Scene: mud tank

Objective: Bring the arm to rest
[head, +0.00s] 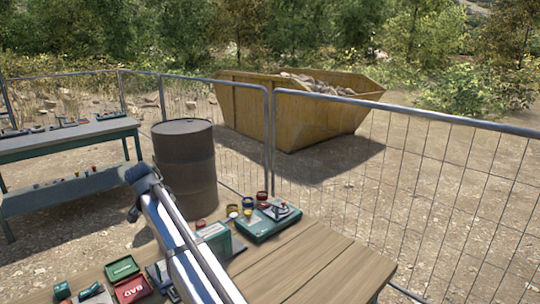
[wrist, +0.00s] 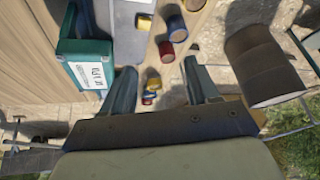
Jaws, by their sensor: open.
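My gripper (wrist: 159,68) shows in the wrist view with its two fingers spread apart and nothing held between them. In the head view my arm (head: 185,245) reaches up from the bottom edge over the wooden table (head: 315,262), its far end (head: 140,185) raised in front of the barrel. The fingertips are hard to make out in the head view. In the wrist view small red, blue and yellow cans (wrist: 168,50) lie beyond and between the fingers, apart from them. A green box with a white label (wrist: 85,72) is left of the fingers.
A dark barrel (head: 186,165) stands behind the table. A green case (head: 265,222) and small coloured cans (head: 247,202) sit at the table's back edge. Red (head: 131,289) and green (head: 122,268) trays lie left of my arm. The table's right part is bare. A wire fence (head: 430,180) runs behind.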

